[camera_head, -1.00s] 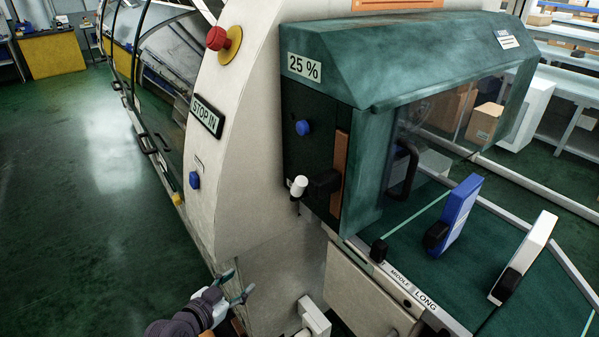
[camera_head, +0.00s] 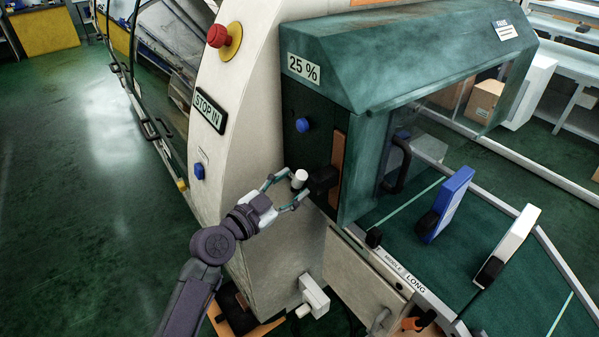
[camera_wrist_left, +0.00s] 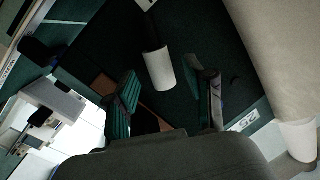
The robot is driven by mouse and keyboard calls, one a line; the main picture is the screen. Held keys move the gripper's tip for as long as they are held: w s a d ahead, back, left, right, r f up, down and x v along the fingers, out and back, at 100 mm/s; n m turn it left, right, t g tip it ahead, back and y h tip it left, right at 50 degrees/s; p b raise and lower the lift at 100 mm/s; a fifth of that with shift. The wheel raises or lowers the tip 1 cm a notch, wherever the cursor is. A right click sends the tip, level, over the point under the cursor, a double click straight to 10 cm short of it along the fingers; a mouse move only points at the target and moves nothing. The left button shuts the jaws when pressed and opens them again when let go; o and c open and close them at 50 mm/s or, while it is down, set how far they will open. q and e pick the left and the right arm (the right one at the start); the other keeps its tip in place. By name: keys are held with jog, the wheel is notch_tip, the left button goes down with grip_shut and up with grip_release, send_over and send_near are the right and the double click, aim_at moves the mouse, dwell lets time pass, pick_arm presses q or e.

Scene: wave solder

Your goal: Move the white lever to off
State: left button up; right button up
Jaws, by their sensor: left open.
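The white lever (camera_head: 299,178) is a small white cylinder knob on the dark front panel of the machine, beside a black block (camera_head: 322,180). My left gripper (camera_head: 287,190) is open, with its fingers on either side of the white knob. In the left wrist view the knob (camera_wrist_left: 160,70) lies between the two open fingers (camera_wrist_left: 165,95), and its dark stem runs up from it. I cannot tell whether a finger touches the knob. My right gripper does not show.
A red emergency button (camera_head: 218,36), a "STOP IN" sign (camera_head: 208,113) and blue buttons (camera_head: 303,125) sit on the machine's faces. A blue block (camera_head: 446,204) and a white block (camera_head: 509,243) stand on the green bed at right. Open floor lies at left.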

aim_at(295, 183)
pick_arm(q)
jog(key=shift+x, duration=1.6)
jog(key=shift+f, duration=0.1)
grip_shut()
